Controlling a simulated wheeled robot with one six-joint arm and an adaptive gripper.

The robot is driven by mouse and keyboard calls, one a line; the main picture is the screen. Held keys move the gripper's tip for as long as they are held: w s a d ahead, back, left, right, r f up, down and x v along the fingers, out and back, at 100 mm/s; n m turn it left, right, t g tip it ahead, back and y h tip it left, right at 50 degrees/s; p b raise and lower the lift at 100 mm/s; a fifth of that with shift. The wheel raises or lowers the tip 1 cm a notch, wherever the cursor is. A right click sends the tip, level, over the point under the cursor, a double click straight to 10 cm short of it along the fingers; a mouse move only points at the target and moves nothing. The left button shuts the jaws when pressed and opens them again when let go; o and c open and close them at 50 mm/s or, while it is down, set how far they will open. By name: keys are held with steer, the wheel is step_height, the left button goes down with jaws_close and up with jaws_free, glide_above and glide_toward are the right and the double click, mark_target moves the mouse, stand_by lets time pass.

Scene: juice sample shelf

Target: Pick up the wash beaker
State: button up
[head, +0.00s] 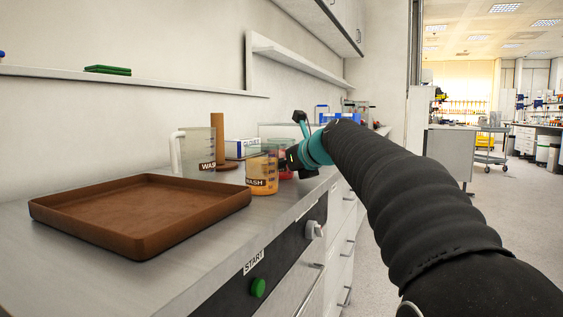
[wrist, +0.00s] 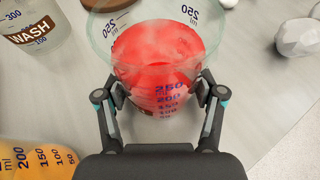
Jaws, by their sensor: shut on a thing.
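My gripper (wrist: 160,94) is shut on a clear beaker of red liquid (wrist: 158,62), one finger on each side of it. Blue volume marks face the camera, and a brown label low on it is mostly hidden. In the head view the red beaker (head: 285,168) shows only partly, behind an orange-liquid beaker (head: 262,176) and beside my gripper (head: 291,158).
An empty brown tray (head: 140,248) lies on the near counter. A brown cylinder on a round base (head: 217,135) and a white-blue box (head: 242,148) stand behind the beakers. The counter's front edge, with a knob (head: 314,230) and green START button (head: 258,288), is close.

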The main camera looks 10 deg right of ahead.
mark_target(286, 147)
steer(key=shift+r, duration=0.55)
steer(key=r+p, duration=0.1)
steer(key=r, duration=0.1)
steer(key=d+r+p, duration=0.1)
steer(key=r, duration=0.1)
steer(key=s+d+r+p, duration=0.2)
steer(key=d+r, duration=0.4)
steer(key=d, duration=0.4)
steer(key=shift+s+d+p, duration=0.2)
steer(key=shift+s+p, duration=0.15)
steer(key=shift+p, duration=0.15)
